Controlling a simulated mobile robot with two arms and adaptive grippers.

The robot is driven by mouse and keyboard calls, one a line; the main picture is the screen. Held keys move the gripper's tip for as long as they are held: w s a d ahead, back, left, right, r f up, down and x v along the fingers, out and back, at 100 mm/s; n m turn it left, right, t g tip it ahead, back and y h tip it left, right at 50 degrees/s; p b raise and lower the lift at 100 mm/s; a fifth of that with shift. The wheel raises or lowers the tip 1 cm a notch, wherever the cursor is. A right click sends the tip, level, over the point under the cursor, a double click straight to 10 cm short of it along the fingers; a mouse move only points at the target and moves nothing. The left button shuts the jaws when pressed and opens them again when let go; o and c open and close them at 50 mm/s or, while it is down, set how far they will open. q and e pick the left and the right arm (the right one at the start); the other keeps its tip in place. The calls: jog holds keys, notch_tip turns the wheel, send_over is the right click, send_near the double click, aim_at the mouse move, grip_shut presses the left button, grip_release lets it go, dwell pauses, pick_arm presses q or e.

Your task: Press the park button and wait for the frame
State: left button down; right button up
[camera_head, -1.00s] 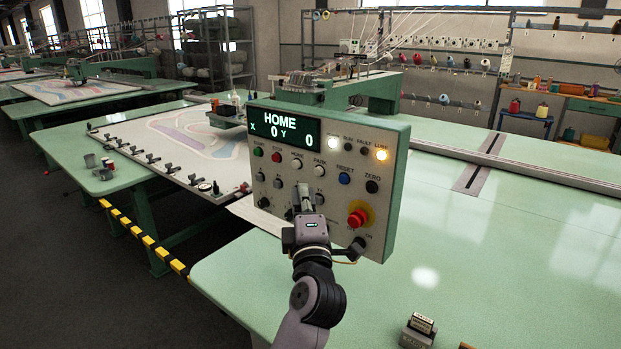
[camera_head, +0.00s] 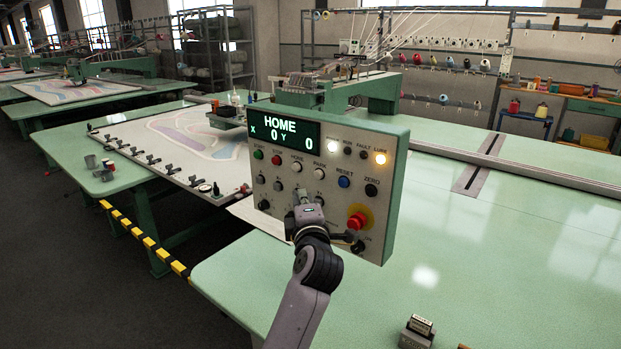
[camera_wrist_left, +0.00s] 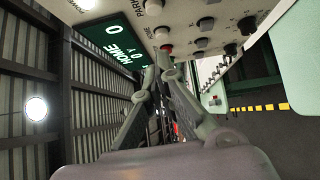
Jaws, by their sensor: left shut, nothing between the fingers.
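The control panel (camera_head: 225,140) has a dark display (camera_head: 284,130) reading HOME, X 0, Y 0. The pale park button (camera_head: 319,174) sits in the upper button row, between another pale button and the blue RESET button; it also shows at the top edge of the left wrist view (camera_wrist_left: 154,6). My left gripper (camera_head: 301,190) is shut and empty, in front of the panel below that row. In the left wrist view its fingertips (camera_wrist_left: 163,62) appear near the red button; I cannot tell whether they touch the panel. My right gripper is out of view.
A red emergency knob (camera_head: 358,217) is low on the panel's right side. A white and a yellow lamp (camera_head: 380,158) are lit. A patterned cloth frame (camera_head: 140,135) lies left behind the panel. The green table (camera_head: 480,250) is mostly clear at right, with a small block (camera_head: 418,328) in front.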

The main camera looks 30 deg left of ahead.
aim_at(318, 175)
pick_arm(q)
jog(key=shift+w+a+r+p, duration=0.1)
jog(key=shift+w+a+p, duration=0.35)
jog(key=shift+w, duration=0.9)
jog(key=shift+w+a+f+p, duration=0.15)
jog(key=shift+w+a, duration=0.5)
jog(key=shift+w, duration=0.7)
jog(key=shift+w+a+r+p, duration=0.15)
jog(key=shift+w+a+p, duration=0.3)
jog(key=shift+w, duration=0.9)
jog(key=shift+a, duration=0.1)
